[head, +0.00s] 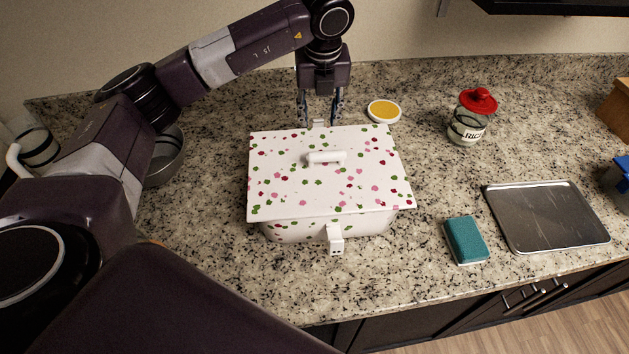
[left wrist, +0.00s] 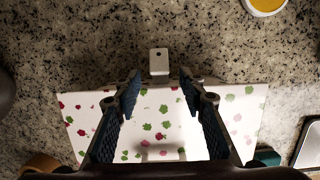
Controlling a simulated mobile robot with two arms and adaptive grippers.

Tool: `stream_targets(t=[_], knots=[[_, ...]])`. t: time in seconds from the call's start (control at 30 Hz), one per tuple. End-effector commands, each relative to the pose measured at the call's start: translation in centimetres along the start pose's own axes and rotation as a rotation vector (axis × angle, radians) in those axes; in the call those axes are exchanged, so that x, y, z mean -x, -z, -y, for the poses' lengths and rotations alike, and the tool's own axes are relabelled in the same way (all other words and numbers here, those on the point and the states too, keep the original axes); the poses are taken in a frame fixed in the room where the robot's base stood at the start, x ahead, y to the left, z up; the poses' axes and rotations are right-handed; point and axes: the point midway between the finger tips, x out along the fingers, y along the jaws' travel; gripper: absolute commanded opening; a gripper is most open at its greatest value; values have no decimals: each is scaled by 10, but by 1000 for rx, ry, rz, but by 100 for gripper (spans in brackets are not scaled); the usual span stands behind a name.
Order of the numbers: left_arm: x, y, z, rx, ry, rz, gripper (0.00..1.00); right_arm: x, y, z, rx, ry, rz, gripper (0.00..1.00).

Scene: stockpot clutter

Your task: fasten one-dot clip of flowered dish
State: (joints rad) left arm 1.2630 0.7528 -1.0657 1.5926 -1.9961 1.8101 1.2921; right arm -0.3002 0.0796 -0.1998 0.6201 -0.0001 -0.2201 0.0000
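The white flowered dish (head: 290,232) stands on the counter with its flowered lid (head: 280,185) on top; the lid has a white handle. At the far edge is a pale clip (head: 318,123); in the left wrist view this clip (left wrist: 159,66) shows one dot and sticks out past the lid's edge. A second clip (head: 335,240) on the near side shows two dots. My left gripper (head: 319,115) is above the far edge at the one-dot clip, pointing down. Its fingers (left wrist: 160,85) are apart, with nothing between them that I can see held. My right gripper is not in view.
A yellow-topped round dish (head: 384,111) stands just right of the left gripper. A red-lidded rice jar (head: 469,118), teal sponge (head: 466,240) and metal tray (head: 545,218) are to the right. A grey pot (head: 166,160) is left, partly behind my arm. The wall is behind.

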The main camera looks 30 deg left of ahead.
Motion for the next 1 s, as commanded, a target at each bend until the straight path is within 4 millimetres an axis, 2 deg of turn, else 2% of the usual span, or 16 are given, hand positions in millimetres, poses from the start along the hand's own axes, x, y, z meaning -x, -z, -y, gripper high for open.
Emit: stream_targets(t=[0.7, 1.0], knots=[[9, -52, 0, 2, 0, 1, 38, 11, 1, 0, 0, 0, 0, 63], [9, -59, 0, 0, 1, 2, 38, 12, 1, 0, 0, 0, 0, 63]])
